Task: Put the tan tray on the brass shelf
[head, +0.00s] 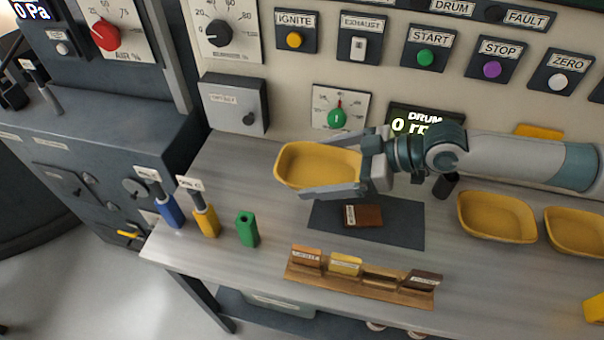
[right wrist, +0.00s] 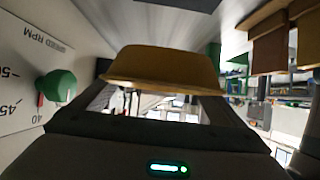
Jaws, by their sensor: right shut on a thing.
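My right gripper (head: 322,165) comes in from the right and is shut on a yellow-tan tray (head: 310,167), with one finger along each side. The tray is a shallow open dish, roughly level, and looks held above the grey bench. It looks empty. In the right wrist view the same tray (right wrist: 162,67) shows just beyond the gripper. My left gripper is not in view. I cannot pick out a brass shelf in either view.
Two similar trays (head: 497,217) (head: 578,232) stand on the bench (head: 270,270) at the right. A dark mat (head: 400,235) with a brown block (head: 362,215), a wooden card rack (head: 360,285), a green holder (head: 247,229) and blue (head: 169,209) and yellow (head: 206,219) handles stand nearby. A control panel (head: 290,75) rises behind.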

